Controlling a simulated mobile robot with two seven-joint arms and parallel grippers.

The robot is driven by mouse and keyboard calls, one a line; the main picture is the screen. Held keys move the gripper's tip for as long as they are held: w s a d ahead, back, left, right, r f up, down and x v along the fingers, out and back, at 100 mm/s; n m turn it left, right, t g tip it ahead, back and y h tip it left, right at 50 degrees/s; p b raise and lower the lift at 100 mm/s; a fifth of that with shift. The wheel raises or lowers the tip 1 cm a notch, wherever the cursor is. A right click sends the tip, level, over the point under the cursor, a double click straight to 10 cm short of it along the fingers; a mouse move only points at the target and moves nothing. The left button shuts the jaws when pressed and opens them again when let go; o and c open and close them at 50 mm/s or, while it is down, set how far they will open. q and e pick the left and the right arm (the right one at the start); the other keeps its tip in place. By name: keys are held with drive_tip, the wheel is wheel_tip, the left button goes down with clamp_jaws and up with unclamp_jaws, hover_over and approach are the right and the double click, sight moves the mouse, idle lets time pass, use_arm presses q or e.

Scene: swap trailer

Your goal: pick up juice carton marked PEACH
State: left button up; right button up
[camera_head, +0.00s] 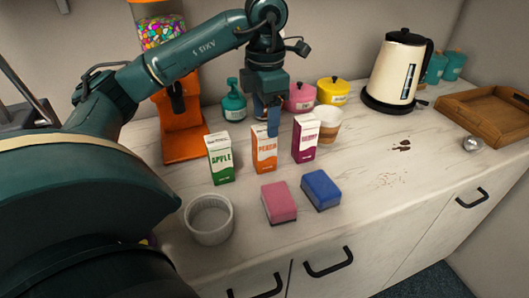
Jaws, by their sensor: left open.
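The juice carton marked PEACH (264,157), white and orange, stands upright on the counter between two other cartons. My left gripper (268,116) comes down from above over its top, open. One blue finger overlaps the carton's upper right part in the picture. The other finger is mostly hidden, so I cannot tell whether the fingers touch the carton. The green APPLE carton (220,162) stands to its left. A purple-red carton (306,142) stands close to its right. My right gripper is not in view.
A pink sponge (279,203) and a blue sponge (321,190) lie in front of the cartons, with a white bowl (209,222) to the left. The right front counter is mostly clear, with stains and crumbs.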

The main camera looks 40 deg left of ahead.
sight(265, 127)
use_arm(q)
drive_tip(key=shift+a+f, duration=0.1)
drive_tip(key=shift+f, duration=3)
drive_tip(key=shift+c, duration=0.3)
drive_tip(key=shift+r, duration=0.1)
drive_tip(key=c, duration=1.1)
